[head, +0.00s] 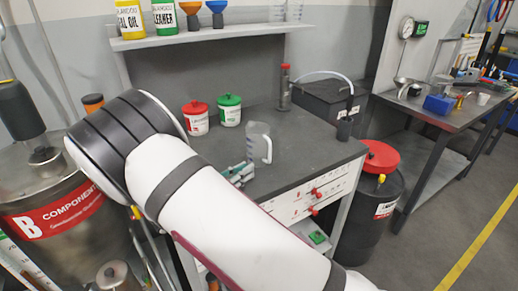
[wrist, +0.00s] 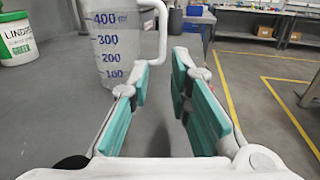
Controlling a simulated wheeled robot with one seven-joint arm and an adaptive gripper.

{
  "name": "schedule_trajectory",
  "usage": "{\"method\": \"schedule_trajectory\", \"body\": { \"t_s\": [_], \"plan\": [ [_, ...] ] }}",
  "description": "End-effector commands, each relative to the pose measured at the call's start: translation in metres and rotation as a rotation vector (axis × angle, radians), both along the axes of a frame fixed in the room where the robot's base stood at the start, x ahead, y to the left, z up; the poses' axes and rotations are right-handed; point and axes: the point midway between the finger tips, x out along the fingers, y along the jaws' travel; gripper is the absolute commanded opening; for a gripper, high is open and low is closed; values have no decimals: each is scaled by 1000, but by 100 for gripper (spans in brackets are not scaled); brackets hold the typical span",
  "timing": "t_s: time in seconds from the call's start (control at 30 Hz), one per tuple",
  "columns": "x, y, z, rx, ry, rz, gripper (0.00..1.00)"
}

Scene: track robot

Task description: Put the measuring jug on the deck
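The measuring jug (head: 258,142) is clear with blue marks and a white handle. It stands upright on the grey worktop (head: 290,178) in the head view. In the wrist view the jug (wrist: 112,45) is close ahead and left of centre, its handle (wrist: 162,35) just beyond the gap between the fingertips. My gripper (wrist: 160,75) is open and empty, with teal pads. In the head view my gripper (head: 239,173) is just in front and left of the jug, partly hidden by my arm. I cannot tell which surface is the deck.
A red-lidded tub (head: 196,119) and a green-lidded tub (head: 229,111) stand behind left of the jug. A shelf (head: 190,37) hangs above.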

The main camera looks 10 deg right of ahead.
Motion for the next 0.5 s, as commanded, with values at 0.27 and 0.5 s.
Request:
{"method": "schedule_trajectory", "body": {
  "t_s": [0.27, 0.5],
  "plan": [
    [22, -41, 0, 1, 0, -3, 18],
    [28, -53, 0, 0, 0, -3, 18]
  ]
}}
